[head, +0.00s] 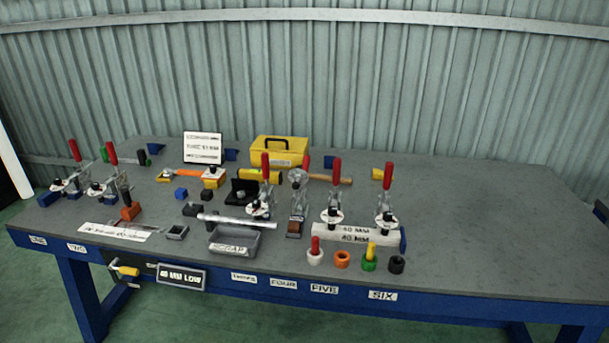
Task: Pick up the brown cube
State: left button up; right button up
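A small brown block (294,227), which looks like the brown cube, sits near the front of the grey workbench top (480,240). It is below a red-handled toggle clamp (299,203) and above the FOUR label. I cannot tell whether the clamp presses on it. An orange-brown block (130,212) with a dark upright piece stands further left on the bench. Neither of my grippers is in view.
Several other red-handled clamps (335,200) stand along the bench. A grey SCRAP bin (234,240) with a silver bar (237,221) across it lies left of the brown block. Coloured rings and pegs (342,259) are to its front right. The bench's right side is clear.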

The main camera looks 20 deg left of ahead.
aim_at(294, 226)
jog(key=i+l, duration=0.2)
jog(key=i, duration=0.25)
jog(key=i+l, duration=0.25)
jog(key=i, duration=0.15)
jog(key=i+l, duration=0.2)
jog(key=i, duration=0.25)
jog(key=u, duration=1.15)
